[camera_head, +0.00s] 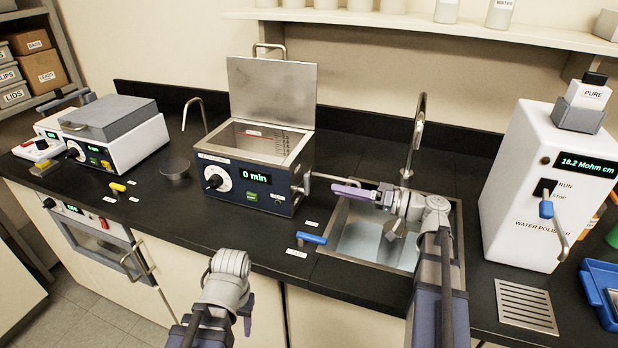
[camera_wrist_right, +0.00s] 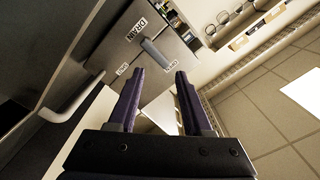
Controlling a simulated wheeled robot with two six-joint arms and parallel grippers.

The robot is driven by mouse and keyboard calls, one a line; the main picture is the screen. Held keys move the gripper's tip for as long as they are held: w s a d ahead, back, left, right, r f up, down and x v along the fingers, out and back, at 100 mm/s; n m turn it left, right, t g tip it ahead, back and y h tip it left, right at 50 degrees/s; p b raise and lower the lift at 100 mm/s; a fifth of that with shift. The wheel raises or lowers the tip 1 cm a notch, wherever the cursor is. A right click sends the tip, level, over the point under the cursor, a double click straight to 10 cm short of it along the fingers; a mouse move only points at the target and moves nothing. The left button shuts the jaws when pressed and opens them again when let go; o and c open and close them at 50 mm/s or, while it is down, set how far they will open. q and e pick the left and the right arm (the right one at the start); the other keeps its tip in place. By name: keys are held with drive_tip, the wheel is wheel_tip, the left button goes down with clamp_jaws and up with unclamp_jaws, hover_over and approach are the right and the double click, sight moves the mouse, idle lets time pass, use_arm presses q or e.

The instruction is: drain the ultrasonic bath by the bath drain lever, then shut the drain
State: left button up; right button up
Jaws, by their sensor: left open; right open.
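The ultrasonic bath (camera_head: 245,178) stands mid-counter with its lid (camera_head: 270,92) raised and its display reading 0 min. Its tank (camera_head: 262,143) is open at the top; I cannot tell the liquid level. In the right wrist view the grey drain lever (camera_wrist_right: 154,52) sits on the bath's side below a DRAIN label, with a small label on each side; I cannot read its setting surely. My right gripper (camera_head: 362,192) is open and empty over the sink, right of the bath, fingers towards it; the lever lies ahead of its fingertips (camera_wrist_right: 157,76). My left gripper (camera_head: 243,318) is low in front of the counter, partly hidden, open.
A metal pipe (camera_head: 335,178) runs from the bath's right side towards the sink (camera_head: 345,245); it also shows in the wrist view (camera_wrist_right: 75,108). A tall faucet (camera_head: 417,130) and the water polisher (camera_head: 530,190) stand to the right.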

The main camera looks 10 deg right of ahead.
sight(309, 180)
drive_tip(key=shift+w+a+r+n+p, duration=0.15)
drive_tip(key=shift+w+a+n, duration=0.8)
drive_tip(key=shift+n, duration=0.7)
drive_tip(key=shift+w+a+r+n+p, duration=0.1)
drive_tip(key=shift+w+a+n, duration=0.5)
drive_tip(key=shift+a+n, duration=0.8)
drive_tip(key=shift+w+a+r+n+p, duration=0.15)
drive_tip(key=shift+w+a+n, duration=0.65)
drive_tip(key=shift+n, duration=1.05)
clamp_jaws()
